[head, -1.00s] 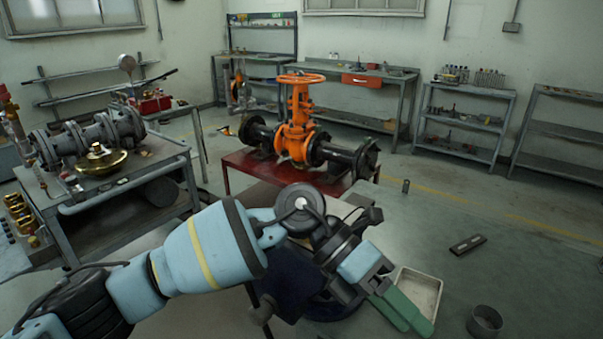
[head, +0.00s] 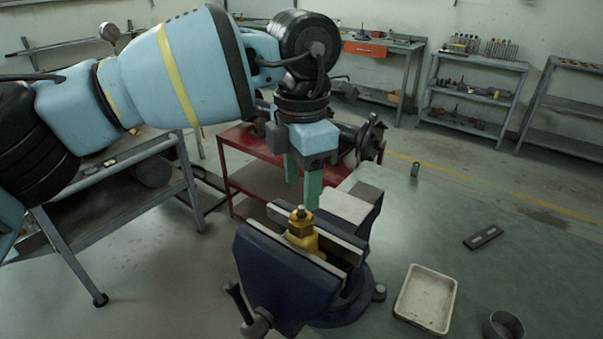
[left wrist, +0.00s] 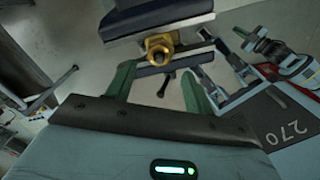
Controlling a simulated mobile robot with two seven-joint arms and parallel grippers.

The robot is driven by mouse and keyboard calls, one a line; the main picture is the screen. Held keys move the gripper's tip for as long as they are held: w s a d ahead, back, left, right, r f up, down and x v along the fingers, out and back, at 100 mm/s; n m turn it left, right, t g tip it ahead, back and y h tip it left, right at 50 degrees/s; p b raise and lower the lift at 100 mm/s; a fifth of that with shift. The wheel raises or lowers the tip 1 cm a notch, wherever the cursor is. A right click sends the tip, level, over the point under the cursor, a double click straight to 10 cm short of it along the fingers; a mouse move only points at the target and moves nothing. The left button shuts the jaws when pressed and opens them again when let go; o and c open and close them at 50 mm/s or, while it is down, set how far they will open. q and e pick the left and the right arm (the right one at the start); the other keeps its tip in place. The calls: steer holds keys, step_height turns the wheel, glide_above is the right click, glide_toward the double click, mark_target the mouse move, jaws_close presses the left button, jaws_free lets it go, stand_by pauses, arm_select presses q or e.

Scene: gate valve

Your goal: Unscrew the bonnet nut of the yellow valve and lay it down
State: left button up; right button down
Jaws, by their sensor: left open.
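The yellow valve (head: 303,236) stands upright between the jaws of the blue bench vise (head: 285,275), with its stem and nut on top. In the left wrist view the valve's brass bonnet nut (left wrist: 159,47) shows beyond the fingers, with a round opening at its middle. My left gripper (head: 303,195) points down just above the valve, its two green fingers apart and empty. The same fingers show in the left wrist view (left wrist: 158,82), spread to either side with the nut between and beyond them. They do not appear to touch the nut.
A pale shallow tray (head: 427,299) lies on the green bench (head: 400,225) right of the vise. A dark ring or cup (head: 503,326) and a small flat dark block (head: 483,237) lie farther right. A small cylinder (head: 415,169) stands at the back. Bench space between them is clear.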

mark_target(301, 207)
arm_select(q)
steer(key=shift+w+f, duration=0.1)
steer(key=shift+f, duration=0.55)
steer(key=shift+f+b, duration=1)
steer(key=shift+f, duration=1.9)
arm_select(e)
steer(key=f, duration=0.1)
steer(key=s+f, duration=0.1)
steer(key=shift+a+f, duration=0.1)
steer(key=shift+f, duration=0.2)
steer(key=shift+s+f+g, duration=0.1)
steer(key=shift+s+g, duration=0.2)
steer(key=shift+s, duration=0.05)
steer(key=shift+w+r, duration=0.1)
steer(key=shift+r, duration=0.1)
arm_select(q)
steer(key=c, duration=0.9)
arm_select(e)
steer(key=shift+w+r, duration=0.15)
steer(key=shift+w, duration=0.3)
